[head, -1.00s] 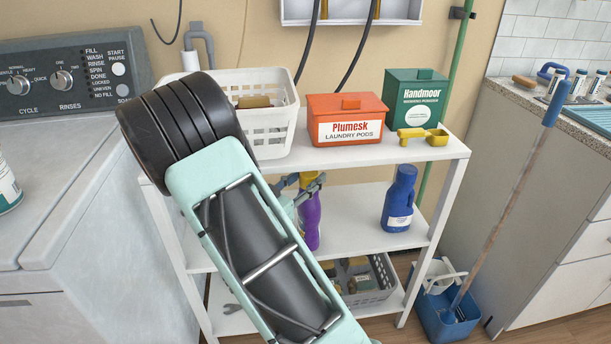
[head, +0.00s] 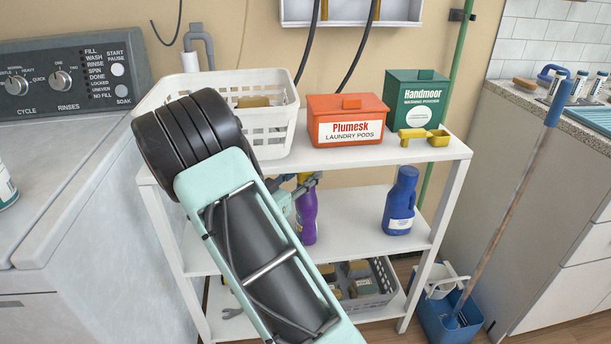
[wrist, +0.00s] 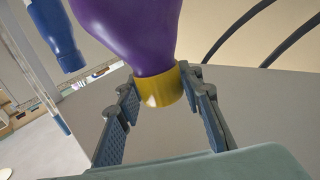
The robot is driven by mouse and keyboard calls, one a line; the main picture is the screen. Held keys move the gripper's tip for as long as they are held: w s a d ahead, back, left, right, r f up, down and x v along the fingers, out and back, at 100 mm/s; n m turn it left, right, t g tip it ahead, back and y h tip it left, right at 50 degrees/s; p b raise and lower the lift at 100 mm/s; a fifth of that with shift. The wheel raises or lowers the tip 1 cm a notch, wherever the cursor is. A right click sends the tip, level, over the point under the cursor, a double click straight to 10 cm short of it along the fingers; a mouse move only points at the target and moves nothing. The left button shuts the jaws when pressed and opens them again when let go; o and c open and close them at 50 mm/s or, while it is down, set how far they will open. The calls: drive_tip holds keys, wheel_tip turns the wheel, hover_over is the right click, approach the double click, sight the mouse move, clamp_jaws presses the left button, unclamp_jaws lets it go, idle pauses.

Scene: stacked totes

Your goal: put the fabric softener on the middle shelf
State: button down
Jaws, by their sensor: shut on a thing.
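The purple bottle with a yellow cap, which I take as the fabric softener (head: 307,217), is upright over the middle shelf (head: 345,222) in the head view. My gripper (head: 308,181) is shut on it at the cap end. In the wrist view the fingers of my gripper (wrist: 161,87) are on both sides of the yellow cap, and the purple body (wrist: 130,32) extends beyond it. The bottle's base is at or very near the shelf surface; I cannot tell if it touches. My arm hides the left part of the shelf.
A blue bottle (head: 399,205) stands to the right on the middle shelf, with a gap between. The top shelf holds a white basket (head: 275,135), an orange pods box (head: 347,128), a green powder box (head: 415,95) and a yellow scoop (head: 428,138). A grey basket (head: 372,301) sits below.

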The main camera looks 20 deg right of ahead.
drive_tip(key=shift+r, duration=0.1)
drive_tip(key=c, duration=1.4)
unclamp_jaws()
drive_tip(key=shift+f, duration=0.25)
drive_tip(key=shift+o, duration=0.2)
drive_tip(key=shift+r, duration=0.15)
drive_tip(key=shift+s+a, duration=0.15)
drive_tip(key=shift+a, duration=0.15)
drive_tip(key=p+v, duration=0.2)
drive_tip(key=v, duration=0.9)
drive_tip(key=shift+a, duration=0.2)
